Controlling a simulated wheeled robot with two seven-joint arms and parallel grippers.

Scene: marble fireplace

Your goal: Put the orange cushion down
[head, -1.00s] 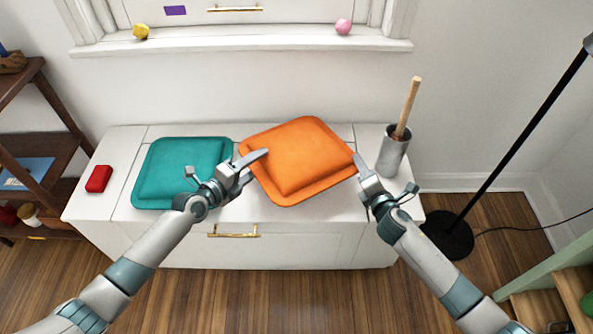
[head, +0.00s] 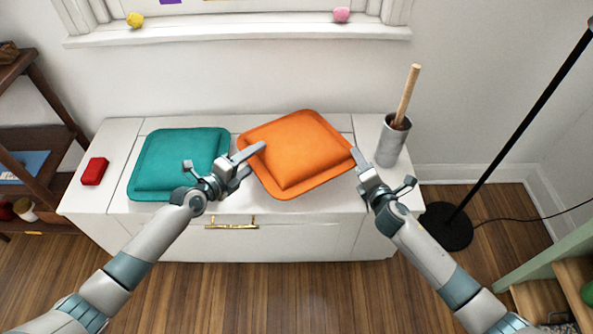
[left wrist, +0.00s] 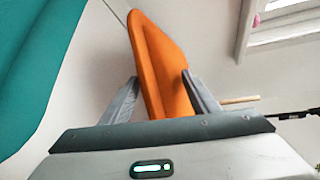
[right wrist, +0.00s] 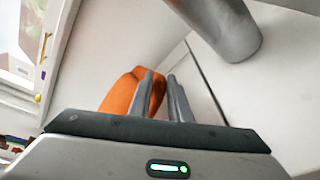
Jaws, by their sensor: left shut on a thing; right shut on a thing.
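The orange cushion (head: 297,150) is held between my two grippers above the right half of the white bench, tilted, with its right side angled. My left gripper (head: 250,158) is shut on its left edge; in the left wrist view the orange cushion (left wrist: 160,70) stands between the two fingers (left wrist: 158,100). My right gripper (head: 356,160) is shut on its right edge. In the right wrist view the orange cushion (right wrist: 122,92) shows at the fingers (right wrist: 160,92). Whether its underside touches the bench is hidden.
A teal cushion (head: 180,160) lies on the white bench (head: 118,150), left of the orange one. A red block (head: 95,171) is at the bench's left end. A grey cylinder (head: 391,143) with a wooden stick stands close to my right gripper. A black lamp pole (head: 520,120) stands right of the bench.

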